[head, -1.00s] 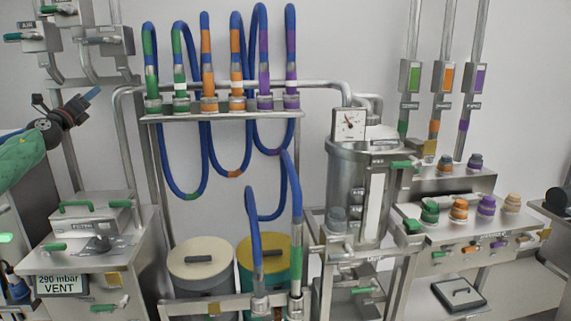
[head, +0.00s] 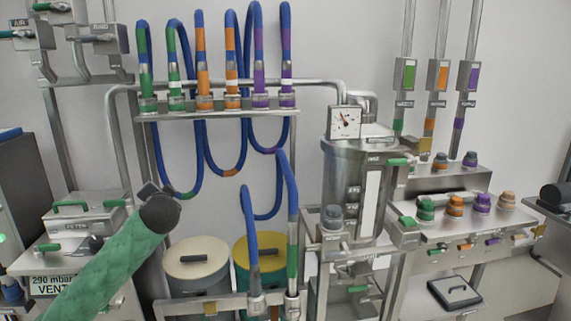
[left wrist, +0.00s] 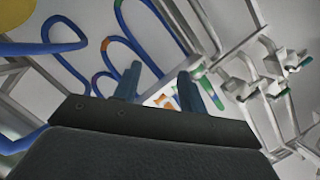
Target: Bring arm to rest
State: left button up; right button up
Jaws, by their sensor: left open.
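My left arm, in its green padded sleeve, reaches up from the bottom left in the head view. Its dark wrist end (head: 158,208) is in front of the hose rack's lower left, and the fingers are mostly hidden behind it. In the left wrist view the left gripper (left wrist: 160,88) shows two blue-grey fingertips well apart, with nothing between them. Blue hoses (left wrist: 115,50) and the rack's coloured fittings lie beyond the fingers. My right gripper is in neither view.
A metal rack (head: 215,113) carries several blue hoses with coloured bands. Below stand a cream-lidded bin (head: 197,250) and a yellow-lidded bin (head: 246,250). A steel tank with a gauge (head: 345,123) stands right of them. A control bench with a VENT display (head: 52,284) is at the left.

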pick_arm(q)
jog(key=s+d+f+g+h, duration=0.3)
jog(key=s+d+f, duration=0.5)
jog(key=s+f, duration=0.3)
jog(key=s+d+f+g+h, duration=0.25)
jog(key=s+d+f, duration=0.45)
jog(key=s+f, duration=0.45)
jog(key=s+d+f+n+g+h, duration=0.1)
jog(key=s+d+f+g, duration=0.2)
jog(key=s+f, duration=0.9)
jog(key=s+d+f+n+g+h+b, duration=0.1)
jog(key=s+d+f+n+g, duration=0.1)
jog(key=s+f, duration=1.1)
jog(key=s+d+g, duration=0.1)
jog(key=s, duration=0.4)
jog(key=shift+d+g+h, duration=0.25)
jog(key=shift+g+h, duration=0.1)
